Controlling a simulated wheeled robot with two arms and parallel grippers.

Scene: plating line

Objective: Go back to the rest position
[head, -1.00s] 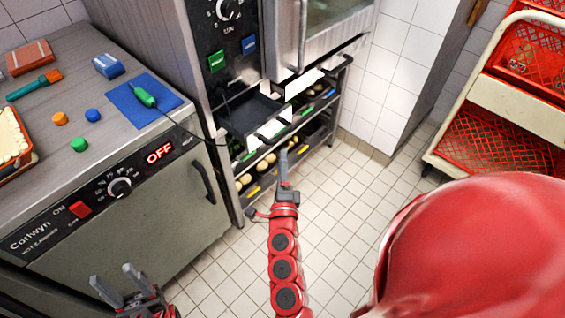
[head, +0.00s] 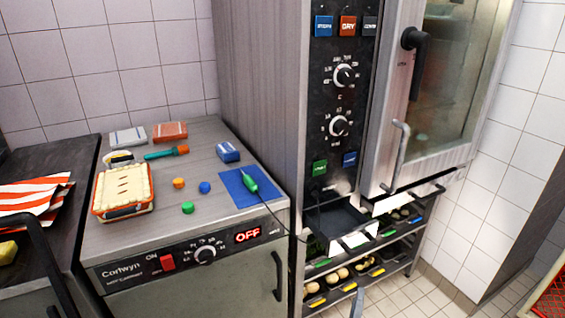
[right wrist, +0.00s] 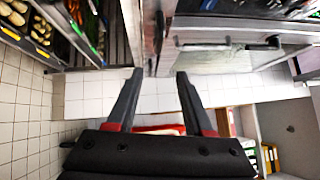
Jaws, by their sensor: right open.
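My right gripper (head: 357,302) shows only as a grey fingertip at the bottom edge of the head view, in front of the shelf rack under the oven. In the right wrist view my right gripper (right wrist: 159,72) has its two dark fingers spread apart with nothing between them. Tiled wall and floor show behind the fingers. My left gripper is out of view.
The tall oven (head: 345,150) stands above a rack (head: 390,260) with several food trays. Left of it, a hot cabinet (head: 190,265) reading OFF bears a pie dish (head: 123,190), a blue mat (head: 236,196) with a green probe (head: 249,182), and small coloured pieces.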

